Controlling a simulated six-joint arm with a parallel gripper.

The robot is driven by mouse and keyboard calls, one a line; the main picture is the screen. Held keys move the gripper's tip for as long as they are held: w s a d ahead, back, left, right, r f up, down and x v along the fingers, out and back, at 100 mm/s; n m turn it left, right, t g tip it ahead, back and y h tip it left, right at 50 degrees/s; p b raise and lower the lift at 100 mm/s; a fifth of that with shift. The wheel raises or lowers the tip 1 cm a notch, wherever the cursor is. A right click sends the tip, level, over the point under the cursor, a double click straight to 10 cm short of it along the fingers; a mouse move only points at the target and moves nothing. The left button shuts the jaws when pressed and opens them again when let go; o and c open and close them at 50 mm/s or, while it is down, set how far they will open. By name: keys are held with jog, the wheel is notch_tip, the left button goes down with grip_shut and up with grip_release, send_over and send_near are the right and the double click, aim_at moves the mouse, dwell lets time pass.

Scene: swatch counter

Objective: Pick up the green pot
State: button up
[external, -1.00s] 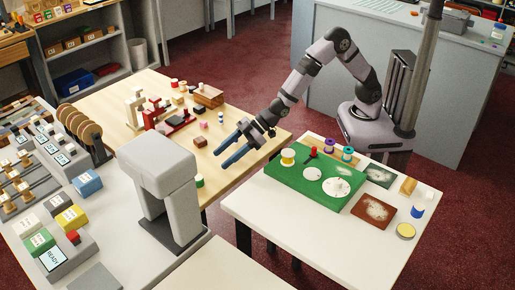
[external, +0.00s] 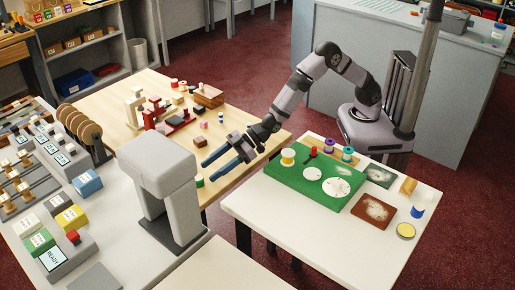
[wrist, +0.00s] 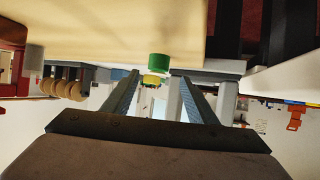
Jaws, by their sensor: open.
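The green pot (external: 200,181) is small and stands near the front edge of the wooden table, partly hidden by the grey stand in the external view. In the wrist view the green pot (wrist: 158,61) is a short green cylinder, ahead of and roughly between the fingers. A yellow piece (wrist: 151,79) shows just below it there; I cannot tell if they are joined. My gripper (external: 203,152) is open and empty, above the pot in the external picture and apart from it. Its two fingers also show in the wrist view (wrist: 160,86).
The grey stand (external: 160,165) rises close to the pot. Red and cream small devices (external: 176,121) and blocks sit farther back on the wooden table (external: 240,120).

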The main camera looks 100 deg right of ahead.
aim_at(199, 178)
jog(key=shift+d+p+x, duration=0.2)
jog(key=shift+p+x, duration=0.35)
jog(key=shift+x, duration=1.85)
jog(key=shift+f, duration=0.2)
jog(key=shift+c, duration=0.4)
jog(key=c, duration=1.1)
